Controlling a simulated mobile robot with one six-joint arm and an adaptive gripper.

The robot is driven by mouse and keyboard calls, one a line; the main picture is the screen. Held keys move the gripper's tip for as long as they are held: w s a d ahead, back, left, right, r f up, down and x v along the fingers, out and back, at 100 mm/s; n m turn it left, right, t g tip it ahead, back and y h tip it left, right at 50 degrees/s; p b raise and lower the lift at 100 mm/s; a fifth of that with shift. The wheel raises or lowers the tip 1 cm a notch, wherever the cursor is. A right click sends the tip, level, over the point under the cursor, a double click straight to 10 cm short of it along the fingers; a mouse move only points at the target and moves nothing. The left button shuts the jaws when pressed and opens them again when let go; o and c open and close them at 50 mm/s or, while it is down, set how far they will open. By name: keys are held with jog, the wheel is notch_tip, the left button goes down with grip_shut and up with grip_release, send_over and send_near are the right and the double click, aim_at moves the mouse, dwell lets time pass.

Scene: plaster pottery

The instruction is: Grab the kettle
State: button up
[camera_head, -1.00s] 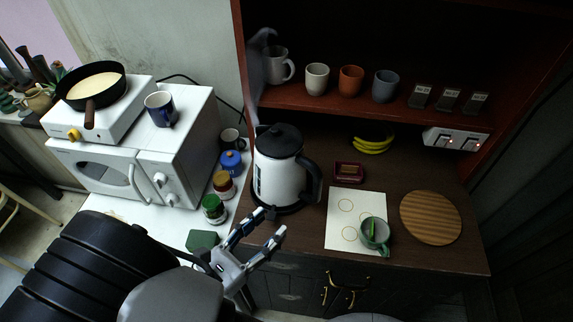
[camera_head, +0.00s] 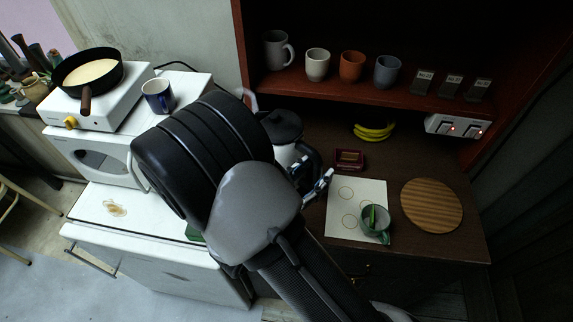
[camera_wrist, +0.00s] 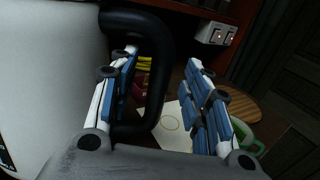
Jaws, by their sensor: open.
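The white kettle with a black lid and black handle (camera_head: 284,127) stands on the dark counter, mostly hidden behind my arm in the head view. In the wrist view its white body (camera_wrist: 48,80) fills the left side. Its black loop handle (camera_wrist: 160,75) runs down between my two fingers. My gripper (camera_wrist: 163,58) is open, with the left finger over the gap between body and handle and the right finger beyond the handle. Contact with the handle cannot be told. In the head view my gripper (camera_head: 312,182) is partly hidden beside the kettle.
A paper sheet (camera_head: 342,222) with a green cup (camera_head: 374,224), a round wooden board (camera_head: 431,205), and a small red box (camera_head: 348,160) lie to the right. Bananas (camera_head: 374,131) lie behind. Several mugs stand on the red shelf (camera_head: 335,93) above. A microwave (camera_head: 90,160) is at left.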

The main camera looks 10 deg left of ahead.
jog(key=shift+x, duration=1)
grip_shut()
jog(key=shift+a+r, duration=0.1)
jog(key=shift+r, duration=0.1)
